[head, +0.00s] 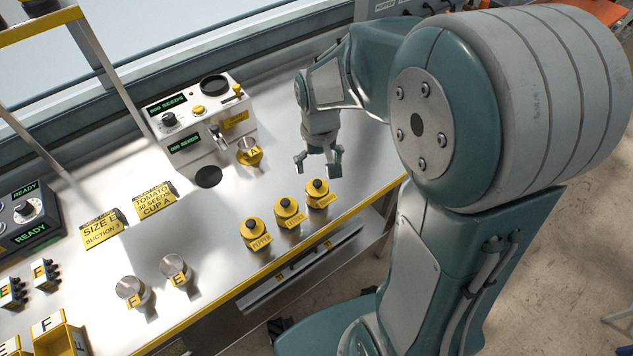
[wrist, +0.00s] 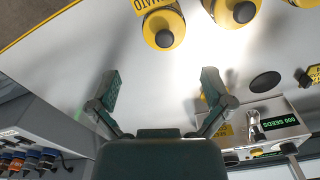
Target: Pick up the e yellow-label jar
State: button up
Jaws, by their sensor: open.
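My gripper (head: 319,163) is open and empty above the bench, well to the right of both E jars and behind the row of yellow jars. In the wrist view its two fingers (wrist: 160,88) are apart with only bare bench between them. Neither E jar shows in the wrist view.
Several yellow jars with black knobs (head: 289,212) stand by the front edge; one label reads TOMATO in the wrist view (wrist: 163,27). The seeder (head: 197,118) stands behind, with a yellow A cup (head: 249,153) at its front. Yellow sign cards (head: 103,230) stand left. The bench middle is clear.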

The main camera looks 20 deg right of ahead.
aim_at(318, 182)
jog(key=f, duration=0.4)
jog(key=shift+s+a+f, duration=0.15)
jog(key=shift+s+a, duration=0.05)
jog(key=shift+a+f, duration=0.1)
jog(key=shift+f, duration=2.95)
jog(key=c, duration=1.1)
